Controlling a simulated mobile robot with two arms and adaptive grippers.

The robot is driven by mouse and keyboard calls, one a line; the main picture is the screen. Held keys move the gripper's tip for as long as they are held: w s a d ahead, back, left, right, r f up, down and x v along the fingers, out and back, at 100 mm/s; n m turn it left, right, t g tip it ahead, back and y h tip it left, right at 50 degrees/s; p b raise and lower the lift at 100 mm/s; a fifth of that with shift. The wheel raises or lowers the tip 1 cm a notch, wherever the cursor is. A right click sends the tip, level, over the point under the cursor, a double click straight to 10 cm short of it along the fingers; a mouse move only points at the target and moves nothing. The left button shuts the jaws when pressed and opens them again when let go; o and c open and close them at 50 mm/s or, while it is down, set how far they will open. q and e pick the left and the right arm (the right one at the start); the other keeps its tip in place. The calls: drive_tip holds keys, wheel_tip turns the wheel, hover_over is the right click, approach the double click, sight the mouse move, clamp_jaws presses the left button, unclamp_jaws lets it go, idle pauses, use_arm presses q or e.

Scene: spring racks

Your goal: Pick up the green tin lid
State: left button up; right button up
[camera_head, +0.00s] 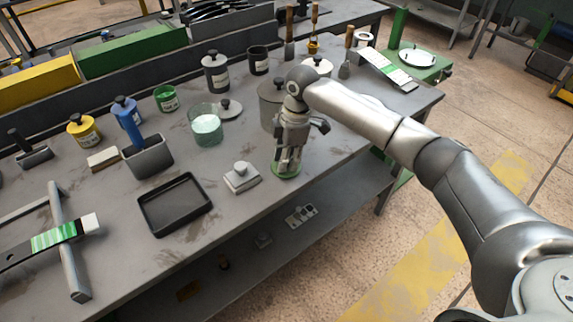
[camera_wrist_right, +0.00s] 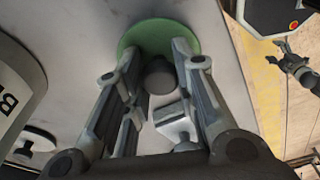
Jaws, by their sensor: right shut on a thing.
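The green tin lid (camera_head: 287,172) is at the front edge of the workbench, under my right gripper (camera_head: 287,162). In the right wrist view the round green lid (camera_wrist_right: 158,36) has a dark knob, which sits between the fingers of my right gripper (camera_wrist_right: 158,70). The gripper is shut on that knob from above. I cannot tell whether the lid touches the bench. My left gripper (camera_wrist_right: 276,53) shows only small at the right of the wrist view, over the floor, with its fingers apart and empty.
A square white lid (camera_head: 241,178) lies close to the left of my right gripper. A large grey canister (camera_head: 271,101) stands close behind it. A black tray (camera_head: 174,204), a glass jar (camera_head: 205,128) and a green tin (camera_head: 166,98) stand further left. Floor lies beyond the front edge.

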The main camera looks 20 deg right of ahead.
drive_tip(key=shift+c, duration=1.4)
